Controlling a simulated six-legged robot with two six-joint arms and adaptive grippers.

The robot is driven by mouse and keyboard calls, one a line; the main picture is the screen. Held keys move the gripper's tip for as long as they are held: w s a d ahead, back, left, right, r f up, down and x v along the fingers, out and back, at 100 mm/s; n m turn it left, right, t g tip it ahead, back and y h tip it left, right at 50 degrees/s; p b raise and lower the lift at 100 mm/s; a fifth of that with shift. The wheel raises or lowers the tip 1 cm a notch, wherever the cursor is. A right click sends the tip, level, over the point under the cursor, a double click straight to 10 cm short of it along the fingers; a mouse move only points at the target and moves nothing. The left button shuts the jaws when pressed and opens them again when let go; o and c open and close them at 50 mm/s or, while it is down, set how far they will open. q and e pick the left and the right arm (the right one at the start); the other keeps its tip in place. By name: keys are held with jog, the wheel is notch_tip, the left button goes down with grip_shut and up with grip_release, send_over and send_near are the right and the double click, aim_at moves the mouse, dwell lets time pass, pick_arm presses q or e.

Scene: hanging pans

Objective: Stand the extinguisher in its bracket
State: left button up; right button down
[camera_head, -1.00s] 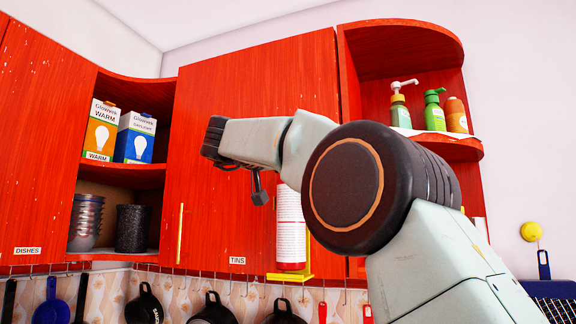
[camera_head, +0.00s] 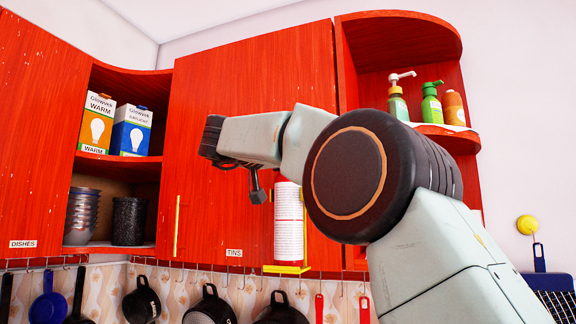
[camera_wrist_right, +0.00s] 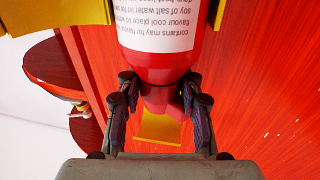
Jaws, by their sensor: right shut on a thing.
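The red extinguisher (camera_head: 289,225) with a white label stands upright against the red cabinet door, at the yellow bracket (camera_head: 287,269). Its lower end is just above or on the bracket's base; I cannot tell which. In the right wrist view, the extinguisher (camera_wrist_right: 155,65) appears upside down, with yellow bracket parts (camera_wrist_right: 65,10) beside it at the top of the picture. My right gripper (camera_wrist_right: 160,95) is shut on the extinguisher's narrow end. My left gripper is not in view.
Pans (camera_head: 208,305) hang from hooks below the cabinets. An open shelf at the left holds bulb boxes (camera_head: 131,131) and dark bowls (camera_head: 82,216). A corner shelf at the right holds bottles (camera_head: 431,104). My right arm covers much of the right side.

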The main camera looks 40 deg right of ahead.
jog(key=shift+r, duration=0.15)
jog(key=c, duration=1)
grip_release()
jog(key=shift+s+a, duration=0.15)
jog(key=shift+o, duration=1.1)
jog(key=shift+f, duration=0.2)
jog(key=v, duration=1.1)
jog(key=shift+a, duration=0.35)
jog(key=shift+d+r, duration=0.15)
